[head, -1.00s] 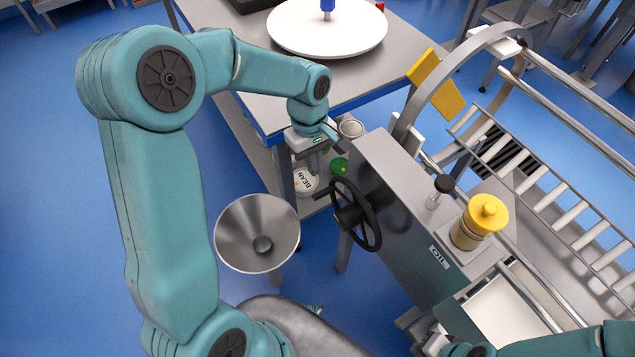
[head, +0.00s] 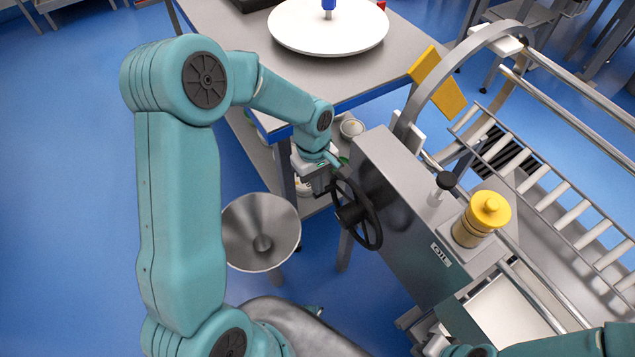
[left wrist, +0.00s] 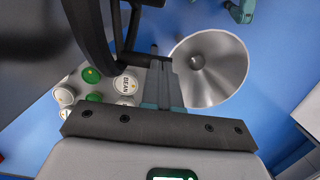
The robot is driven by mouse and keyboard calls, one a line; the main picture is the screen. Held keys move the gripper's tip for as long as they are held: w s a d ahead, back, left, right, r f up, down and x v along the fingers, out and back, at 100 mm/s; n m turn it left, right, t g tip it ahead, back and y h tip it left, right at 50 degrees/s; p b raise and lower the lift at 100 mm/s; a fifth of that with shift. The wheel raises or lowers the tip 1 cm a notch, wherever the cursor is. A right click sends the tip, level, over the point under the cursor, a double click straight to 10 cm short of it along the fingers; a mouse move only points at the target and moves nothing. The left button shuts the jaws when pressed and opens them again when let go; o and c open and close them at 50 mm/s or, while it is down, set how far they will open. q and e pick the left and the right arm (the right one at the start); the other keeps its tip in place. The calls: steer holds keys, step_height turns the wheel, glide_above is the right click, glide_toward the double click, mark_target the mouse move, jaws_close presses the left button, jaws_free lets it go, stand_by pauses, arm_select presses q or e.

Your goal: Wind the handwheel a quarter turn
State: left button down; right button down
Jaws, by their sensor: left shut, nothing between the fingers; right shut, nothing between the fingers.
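The black handwheel (head: 372,232) stands upright on the near side of the grey machine housing, with a hub and spokes. My left gripper (head: 330,186) is at the wheel's left upper side, shut and empty, its fingers partly hidden. In the left wrist view the shut fingers (left wrist: 163,85) point toward the dark wheel rim (left wrist: 92,40), with a dark bar just beyond their tips. I cannot tell whether they touch. My right gripper (head: 436,345) is at the bottom edge, partly cut off, shut and empty.
A metal funnel (head: 260,232) stands left of the wheel. A table (head: 235,20) with a white disc (head: 328,28) is behind. Cans (left wrist: 125,84) lie below, one marked BEAN.

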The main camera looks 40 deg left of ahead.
arm_select(q)
steer(key=w+a+r+p, duration=0.1)
steer(key=a+r, duration=0.3)
steer(key=r, duration=0.8)
steer(key=shift+w+p, duration=0.35)
steer(key=shift+p, duration=0.25)
steer(key=shift+s+a, duration=0.1)
steer(key=shift+a, duration=0.05)
